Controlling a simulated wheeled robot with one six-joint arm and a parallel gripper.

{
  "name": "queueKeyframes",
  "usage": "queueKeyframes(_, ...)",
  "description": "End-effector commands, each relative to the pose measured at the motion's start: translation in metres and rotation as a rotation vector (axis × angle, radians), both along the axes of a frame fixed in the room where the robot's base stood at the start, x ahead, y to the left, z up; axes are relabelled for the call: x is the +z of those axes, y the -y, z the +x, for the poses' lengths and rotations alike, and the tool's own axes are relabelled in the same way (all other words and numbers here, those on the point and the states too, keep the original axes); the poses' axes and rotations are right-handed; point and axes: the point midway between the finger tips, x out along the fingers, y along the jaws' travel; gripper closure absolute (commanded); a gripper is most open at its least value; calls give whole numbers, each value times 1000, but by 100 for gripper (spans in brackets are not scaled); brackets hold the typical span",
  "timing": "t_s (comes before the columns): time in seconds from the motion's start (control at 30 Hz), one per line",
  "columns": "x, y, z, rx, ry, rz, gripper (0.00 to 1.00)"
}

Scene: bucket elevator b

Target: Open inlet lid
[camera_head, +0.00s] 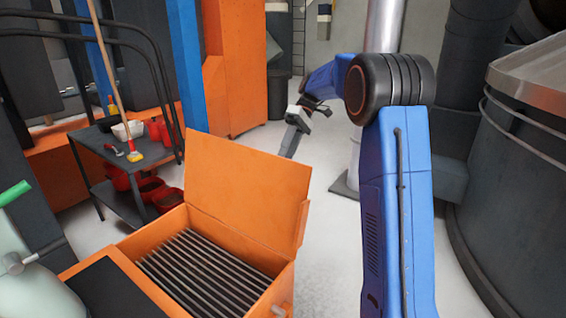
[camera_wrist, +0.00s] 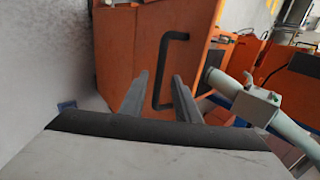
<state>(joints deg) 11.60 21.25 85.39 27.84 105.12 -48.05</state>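The orange inlet lid (camera_head: 243,190) stands raised, tilted back from upright, at the far side of the orange inlet box (camera_head: 285,285). A dark slatted grate (camera_head: 205,275) shows inside the box. My gripper (camera_head: 290,143) is behind the lid's upper right corner in the head view. In the wrist view, the lid's outer face (camera_wrist: 125,45) carries a black bar handle (camera_wrist: 163,65). My gripper's two fingers (camera_wrist: 161,76) are apart, with the lower part of the handle seen between them. Whether they touch the handle cannot be told.
A dark trolley (camera_head: 112,165) with a white bowl and red items stands at the left. A large grey tank (camera_head: 515,165) stands at the right. A grey-green pipe fitting (camera_wrist: 262,105) lies right of my fingers.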

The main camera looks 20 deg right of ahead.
Motion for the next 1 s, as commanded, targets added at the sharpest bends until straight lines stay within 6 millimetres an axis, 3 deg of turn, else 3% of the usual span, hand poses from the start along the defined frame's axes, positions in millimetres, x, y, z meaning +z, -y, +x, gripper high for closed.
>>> queueKeyframes(0.2, 32, 24, 19, -1, 3, 0, 71)
queueKeyframes(0.43, 55, 41, 31, 0, 1, -1, 71)
queueKeyframes(1.0, 63, 46, 34, 1, -1, 0, 71)
